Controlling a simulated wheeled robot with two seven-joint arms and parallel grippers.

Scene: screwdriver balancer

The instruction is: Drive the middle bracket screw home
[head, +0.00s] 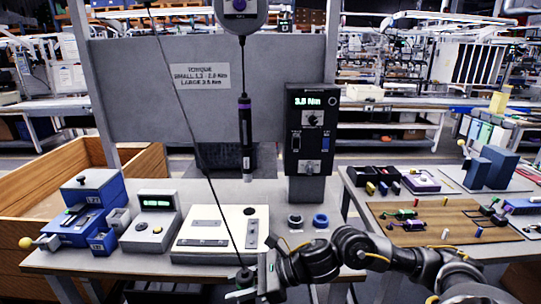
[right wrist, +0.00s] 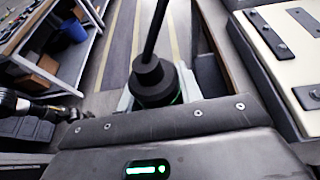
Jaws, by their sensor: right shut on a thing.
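My right gripper (head: 246,284) is low at the table's front edge, in front of the white fixture plate (head: 180,256). It is shut on a black cylindrical thing with a green ring (right wrist: 150,80), seen in the right wrist view. A dark cord or rod rises from it and slants up to the left in the head view. Its lower part is hidden. A black driver with a purple band (head: 245,122) hangs upright above the plate. Grey bars (head: 206,224) lie on the plate; the bracket's screws are too small to tell. My left gripper is out of view.
A torque controller (head: 312,102) reading 3.8 Nm stands behind the plate. A small meter (head: 155,222) and blue boxes (head: 75,228) are at left. Two round cups, one blue (head: 320,219), sit right of the plate. A board with tools (head: 445,220) is on the right table.

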